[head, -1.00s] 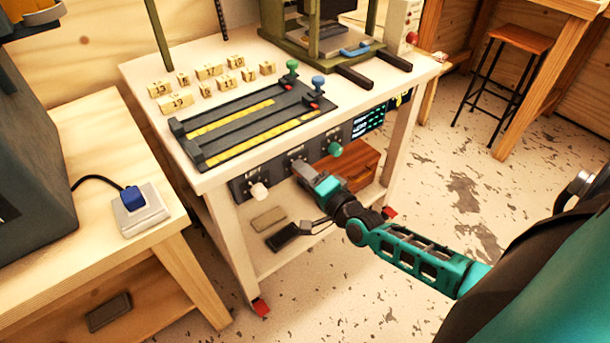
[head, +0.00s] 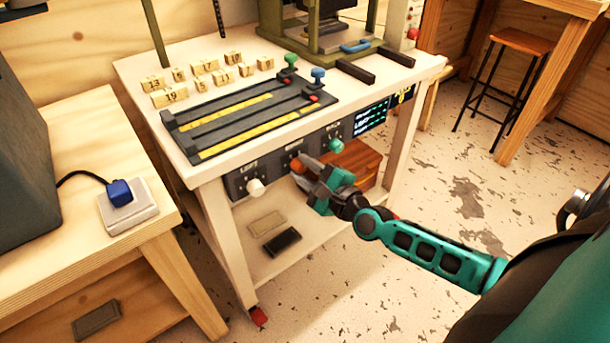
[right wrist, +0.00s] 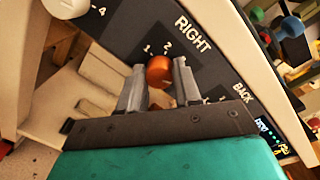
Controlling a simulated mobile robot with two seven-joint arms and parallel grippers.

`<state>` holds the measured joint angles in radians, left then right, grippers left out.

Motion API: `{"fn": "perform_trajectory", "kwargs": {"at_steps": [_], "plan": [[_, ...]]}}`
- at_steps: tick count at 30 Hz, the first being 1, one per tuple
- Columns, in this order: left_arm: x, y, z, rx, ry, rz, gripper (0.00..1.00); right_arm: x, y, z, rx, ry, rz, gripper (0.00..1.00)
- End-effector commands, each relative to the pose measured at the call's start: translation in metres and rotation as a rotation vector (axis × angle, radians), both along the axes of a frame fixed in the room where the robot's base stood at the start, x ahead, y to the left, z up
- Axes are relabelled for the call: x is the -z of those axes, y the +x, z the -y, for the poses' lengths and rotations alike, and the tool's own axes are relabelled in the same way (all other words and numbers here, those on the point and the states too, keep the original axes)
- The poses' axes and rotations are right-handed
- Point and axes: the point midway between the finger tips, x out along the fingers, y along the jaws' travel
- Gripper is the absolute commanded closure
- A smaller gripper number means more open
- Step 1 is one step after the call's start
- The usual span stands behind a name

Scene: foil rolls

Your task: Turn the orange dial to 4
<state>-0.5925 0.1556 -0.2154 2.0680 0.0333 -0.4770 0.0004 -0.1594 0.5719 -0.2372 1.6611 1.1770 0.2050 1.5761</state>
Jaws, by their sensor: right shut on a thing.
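The orange dial (head: 298,164) is on the front panel of the white workbench, between a white dial (head: 256,187) and a green dial (head: 336,146). In the right wrist view the orange dial (right wrist: 160,70) sits below the label RIGHT, with marks 1 and 2 showing beside it. My right gripper (head: 303,168) is at the panel, its two grey fingers on either side of the orange dial and shut on it. The fingers hide part of the dial's scale, and I cannot read its setting. My left gripper is not in view.
A dark slide unit with yellow scales (head: 245,118) and several numbered wooden blocks lie on the bench top (head: 205,180). A dark screen (head: 371,118) is right of the dials. A reddish wooden box (head: 355,160) stands on the shelf behind my gripper. A wooden table is at left.

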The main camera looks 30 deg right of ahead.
Motion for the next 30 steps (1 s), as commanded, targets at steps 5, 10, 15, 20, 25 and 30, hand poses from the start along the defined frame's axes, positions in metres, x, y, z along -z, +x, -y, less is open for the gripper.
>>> {"fn": "perform_trajectory", "kwargs": {"at_steps": [5, 10, 15, 20, 25, 30], "plan": [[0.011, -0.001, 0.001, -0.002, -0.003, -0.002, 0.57, 0.003, 0.0, 0.0, -0.001, 0.102, -0.009, 0.97], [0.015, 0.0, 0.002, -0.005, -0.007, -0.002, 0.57, 0.002, 0.0, 0.0, -0.002, 0.166, -0.016, 0.97], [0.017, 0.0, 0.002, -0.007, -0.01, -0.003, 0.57, 0.001, 0.0, 0.0, -0.001, 0.196, -0.018, 0.97], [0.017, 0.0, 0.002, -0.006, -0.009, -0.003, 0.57, 0.001, 0.0, 0.0, -0.002, 0.206, -0.019, 0.97], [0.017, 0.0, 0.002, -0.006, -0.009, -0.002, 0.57, 0.001, 0.0, 0.0, -0.001, 0.206, -0.019, 0.97], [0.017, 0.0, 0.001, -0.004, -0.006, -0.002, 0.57, 0.001, 0.0, 0.0, 0.0, 0.206, -0.018, 0.62]]}}
